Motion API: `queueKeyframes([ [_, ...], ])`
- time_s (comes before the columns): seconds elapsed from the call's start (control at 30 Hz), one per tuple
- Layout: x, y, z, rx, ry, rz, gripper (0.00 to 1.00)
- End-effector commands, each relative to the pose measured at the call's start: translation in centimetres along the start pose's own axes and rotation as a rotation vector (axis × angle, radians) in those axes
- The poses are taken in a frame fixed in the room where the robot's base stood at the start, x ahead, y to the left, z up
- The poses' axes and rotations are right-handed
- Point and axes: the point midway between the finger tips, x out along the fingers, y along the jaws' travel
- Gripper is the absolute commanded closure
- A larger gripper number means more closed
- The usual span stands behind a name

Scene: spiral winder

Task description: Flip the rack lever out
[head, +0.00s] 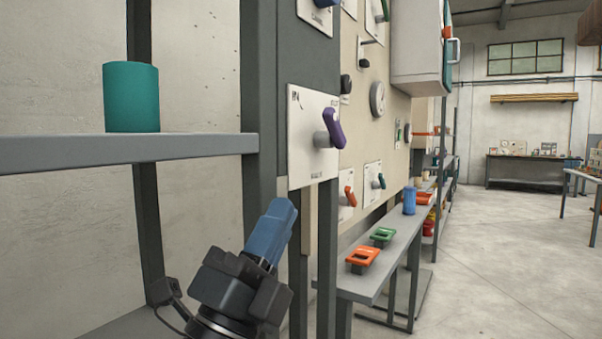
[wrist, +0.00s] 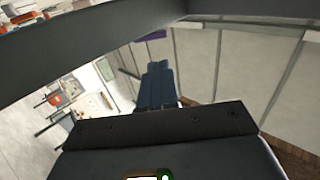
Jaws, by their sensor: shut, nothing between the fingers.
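A purple lever (head: 334,128) sits on a grey pivot on a white plate (head: 300,160) fixed to the rack's grey post. Its handle points up and slightly left; the small print on the plate is too small to read. My gripper (head: 284,207) is below and left of the lever, apart from it, with its blue fingers together and nothing in them. In the wrist view the blue fingers (wrist: 157,66) also show closed, and a purple patch (wrist: 154,34) beyond them may be the lever. I cannot tell which of the levers in view is the rack lever.
A teal cylinder (head: 131,97) stands on the grey shelf (head: 60,154) at left. Further plates carry an orange lever (head: 350,195) and a teal lever (head: 381,181). A bench (head: 376,285) holds orange and green handled pieces and a blue cylinder (head: 409,200). Open floor lies right.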

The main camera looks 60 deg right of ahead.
Motion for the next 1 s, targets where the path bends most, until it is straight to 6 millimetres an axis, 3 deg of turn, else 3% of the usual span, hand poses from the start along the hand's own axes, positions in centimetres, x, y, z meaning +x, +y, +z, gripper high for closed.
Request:
queueKeyframes([
  [0.6,11.1,-0.1,-0.1,0.000,0.004,0.000,1.00],
  [0.8,13.0,-0.1,-0.1,-0.001,0.002,-0.001,1.00],
  [1.0,13.4,0.0,0.0,0.000,0.000,0.000,1.00],
])
